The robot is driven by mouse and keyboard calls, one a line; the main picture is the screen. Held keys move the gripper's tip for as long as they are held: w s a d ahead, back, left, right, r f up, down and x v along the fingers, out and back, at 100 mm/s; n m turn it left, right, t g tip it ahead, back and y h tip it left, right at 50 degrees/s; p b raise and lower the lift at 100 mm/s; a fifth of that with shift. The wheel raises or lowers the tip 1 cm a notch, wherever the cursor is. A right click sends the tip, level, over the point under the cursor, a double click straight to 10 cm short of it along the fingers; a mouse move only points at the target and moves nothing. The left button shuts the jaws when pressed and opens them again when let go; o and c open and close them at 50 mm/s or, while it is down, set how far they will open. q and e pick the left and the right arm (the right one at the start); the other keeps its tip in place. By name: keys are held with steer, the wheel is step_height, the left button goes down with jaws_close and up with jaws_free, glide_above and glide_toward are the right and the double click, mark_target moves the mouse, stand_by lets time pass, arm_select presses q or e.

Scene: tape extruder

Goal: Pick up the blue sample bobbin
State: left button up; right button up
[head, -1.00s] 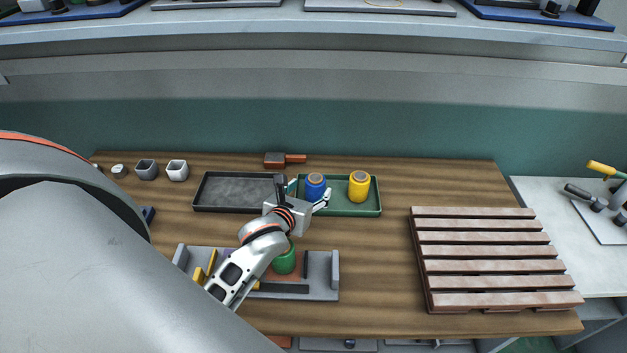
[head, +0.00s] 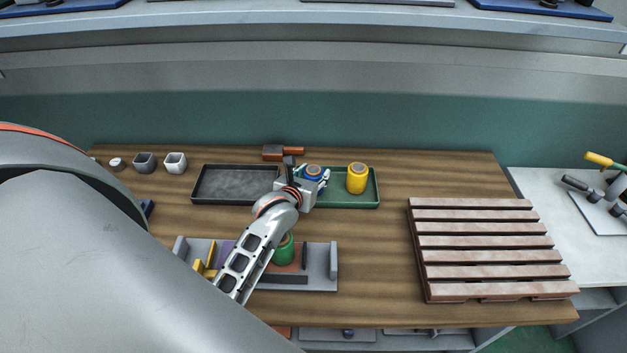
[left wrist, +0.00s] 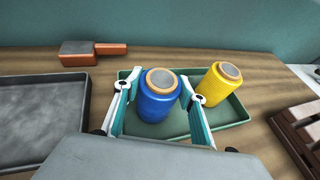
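The blue sample bobbin (left wrist: 158,100) stands upright in the green tray (left wrist: 232,118), with a tan and grey top. In the head view the bobbin (head: 314,171) is partly hidden by my left gripper (head: 314,180). In the left wrist view the fingers of my left gripper (left wrist: 157,98) are apart, one on each side of the bobbin; I cannot tell whether they touch it. A yellow bobbin (head: 357,178) stands upright to the right in the same tray. My right gripper is not in view.
A dark empty tray (head: 236,202) lies left of the green tray. A brush-like tool (head: 283,153) lies behind. A grey fixture (head: 333,263) with a green bobbin (head: 284,248) is in front. A slatted pallet (head: 488,238) takes the right side.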

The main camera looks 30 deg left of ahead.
arm_select(q)
steer(key=c, duration=0.5)
steer(key=shift+o, duration=0.2)
steer(key=shift+r, duration=0.1)
step_height(320, 180, up, 20)
